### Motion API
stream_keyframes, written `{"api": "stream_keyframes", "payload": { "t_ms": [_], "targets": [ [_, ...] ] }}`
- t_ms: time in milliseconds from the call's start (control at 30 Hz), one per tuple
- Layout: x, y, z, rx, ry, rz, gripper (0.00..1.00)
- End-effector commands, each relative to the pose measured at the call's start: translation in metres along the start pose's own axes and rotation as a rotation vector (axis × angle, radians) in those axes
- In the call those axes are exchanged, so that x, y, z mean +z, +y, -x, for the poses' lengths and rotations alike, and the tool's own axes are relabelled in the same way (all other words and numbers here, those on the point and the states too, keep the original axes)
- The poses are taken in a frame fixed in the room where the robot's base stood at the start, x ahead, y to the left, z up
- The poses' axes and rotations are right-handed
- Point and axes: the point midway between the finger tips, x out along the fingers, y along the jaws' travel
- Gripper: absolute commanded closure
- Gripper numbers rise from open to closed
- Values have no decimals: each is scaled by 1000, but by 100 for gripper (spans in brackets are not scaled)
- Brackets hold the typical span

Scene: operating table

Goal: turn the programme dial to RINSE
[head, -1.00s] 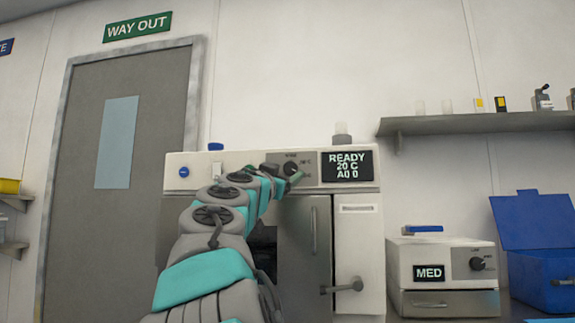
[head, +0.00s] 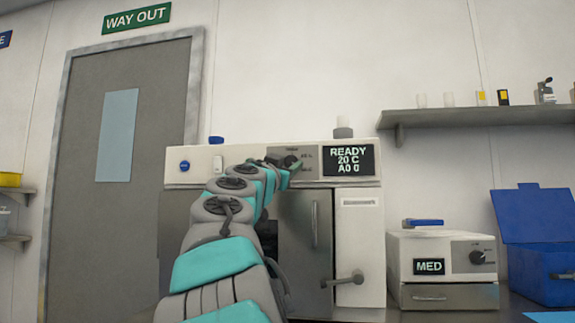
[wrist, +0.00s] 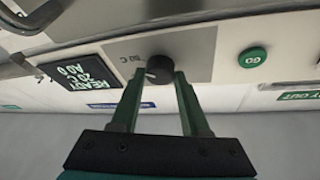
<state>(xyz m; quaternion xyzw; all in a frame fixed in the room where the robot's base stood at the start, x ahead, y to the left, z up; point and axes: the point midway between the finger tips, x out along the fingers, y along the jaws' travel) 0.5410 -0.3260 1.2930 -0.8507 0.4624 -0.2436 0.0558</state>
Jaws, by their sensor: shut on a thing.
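The programme dial (wrist: 158,70) is a dark round knob on a grey panel of the white washer-like machine (head: 358,240). In the wrist view, the two green fingers of my gripper (wrist: 158,80) stand on either side of the dial and grip it. A small white mark shows on the dial's left side. A printed label ending in "C" is beside it; the other labels are hidden or too small to read. In the head view, my arm largely covers the dial. The display (head: 348,160) reads READY, 20 C, A0 0.
A green GO button (wrist: 252,57) is beside the panel in the wrist view. The machine has a grey door (head: 305,240) and a lever handle (head: 345,280). To the right are a MED unit (head: 440,268) and a blue open box (head: 540,245), below a shelf (head: 480,117).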

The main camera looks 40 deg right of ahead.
Motion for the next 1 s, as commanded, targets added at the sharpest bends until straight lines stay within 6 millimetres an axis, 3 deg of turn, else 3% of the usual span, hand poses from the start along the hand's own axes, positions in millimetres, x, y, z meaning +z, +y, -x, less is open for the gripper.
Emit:
{"api": "stream_keyframes", "payload": {
  "t_ms": [200, 633, 1000],
  "targets": [
    [0, 0, 0, 0, 0, 0, 100],
    [4, 2, 1, -22, 3, 47, 100],
    [4, 5, 0, -132, 19, 294, 100]
  ]
}}
